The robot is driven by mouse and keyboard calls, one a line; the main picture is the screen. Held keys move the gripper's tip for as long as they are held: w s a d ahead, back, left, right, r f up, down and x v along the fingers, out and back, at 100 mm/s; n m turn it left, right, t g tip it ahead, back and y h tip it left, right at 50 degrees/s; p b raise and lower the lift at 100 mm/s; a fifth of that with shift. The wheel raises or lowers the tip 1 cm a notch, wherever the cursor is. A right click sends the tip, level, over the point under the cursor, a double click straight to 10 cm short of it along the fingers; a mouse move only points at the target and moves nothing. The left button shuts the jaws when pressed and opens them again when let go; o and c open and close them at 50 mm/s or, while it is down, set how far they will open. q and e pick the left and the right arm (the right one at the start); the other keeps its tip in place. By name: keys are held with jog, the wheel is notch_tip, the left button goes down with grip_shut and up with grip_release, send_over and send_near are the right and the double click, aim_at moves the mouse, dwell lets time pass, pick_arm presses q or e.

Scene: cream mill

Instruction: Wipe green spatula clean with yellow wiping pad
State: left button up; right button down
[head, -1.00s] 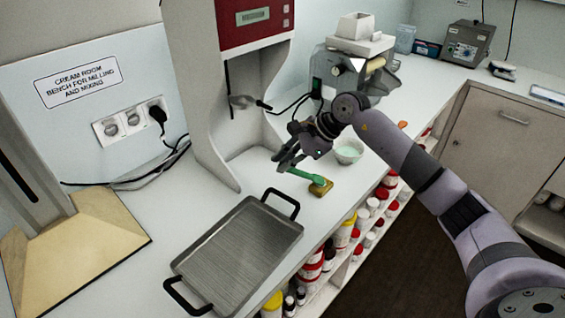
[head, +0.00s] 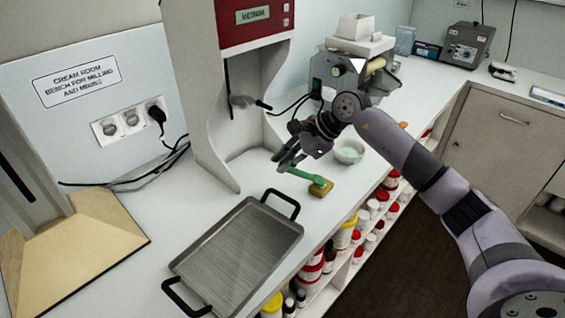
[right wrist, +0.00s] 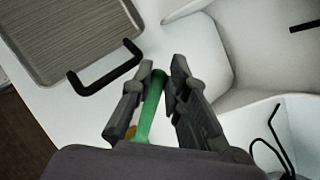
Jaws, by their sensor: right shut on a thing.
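The green spatula (head: 305,175) is held in my right gripper (head: 285,160), whose fingers are closed around its handle. Its far end rests on or just over the yellow wiping pad (head: 321,188), which lies on the white bench near the front edge; I cannot tell whether they touch. In the right wrist view the green spatula (right wrist: 152,105) runs between the two fingers of the right gripper (right wrist: 160,75), and only a sliver of the yellow wiping pad (right wrist: 130,132) shows. My left gripper is not in view.
A metal tray (head: 185,268) with black handles lies at the front left of the bench. A bowl of pale green cream (head: 349,152) stands just beyond the pad. A red and white mill (head: 205,110) stands behind. Jars fill the shelf below the bench edge.

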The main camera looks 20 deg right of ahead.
jog(key=shift+r+p, duration=1.45)
jog(key=shift+r, duration=1.55)
